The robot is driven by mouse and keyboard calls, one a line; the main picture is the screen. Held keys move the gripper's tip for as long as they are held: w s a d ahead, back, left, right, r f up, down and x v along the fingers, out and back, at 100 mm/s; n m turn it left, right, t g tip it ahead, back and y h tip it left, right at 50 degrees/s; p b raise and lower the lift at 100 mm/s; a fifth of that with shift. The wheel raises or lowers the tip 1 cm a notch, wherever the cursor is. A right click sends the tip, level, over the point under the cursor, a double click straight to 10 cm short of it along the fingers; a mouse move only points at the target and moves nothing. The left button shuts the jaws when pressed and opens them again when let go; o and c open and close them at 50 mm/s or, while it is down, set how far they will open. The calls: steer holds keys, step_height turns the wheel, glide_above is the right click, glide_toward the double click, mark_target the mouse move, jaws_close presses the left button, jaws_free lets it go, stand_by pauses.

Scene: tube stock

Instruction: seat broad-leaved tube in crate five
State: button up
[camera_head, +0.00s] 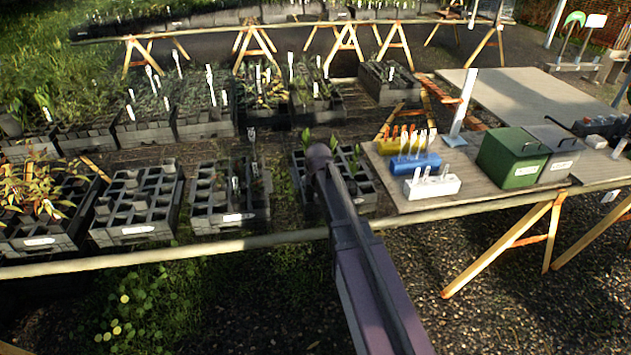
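Several black crates stand in a front row on the long bench. The rightmost front crate (365,204) has a few upright broad green leaves (355,158) showing at its back and right side. My arm reaches over this crate from the lower right and covers much of its middle. My gripper is hidden behind the arm, so its fingers and anything in them do not show. Left of it are a crate with a few small plants and tags (230,219), a mostly empty-looking crate (135,232), and a crate of reddish-yellow leaves (38,243). Crate labels are too small to read.
On the board at right stand yellow, blue (415,163) and white (432,187) tag holders, a green box (511,158) and a grey box (557,151). Planted crates (205,126) line the bench behind. A pale rail (150,256) runs along the front edge.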

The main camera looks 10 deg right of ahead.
mark_target(312, 190)
steer(key=shift+f+b, duration=1.6)
steer(key=shift+f, duration=0.1)
steer(key=shift+f, duration=0.3)
steer(key=o, duration=1.3)
steer(key=shift+s+r, duration=0.1)
steer(key=s+r+g+p, duration=0.2)
steer(key=s+p, duration=0.1)
steer(key=s, duration=0.6)
steer(key=s+r+g+p, duration=0.2)
steer(key=s+r+p, duration=0.1)
steer(key=s, duration=0.7)
steer(key=s+d+r+g+p, duration=0.1)
steer(key=s+r+g+p, duration=0.1)
steer(key=s, duration=0.7)
steer(key=shift+s+r+p, duration=0.15)
steer(key=shift+s+p, duration=0.25)
steer(key=shift+p, duration=0.3)
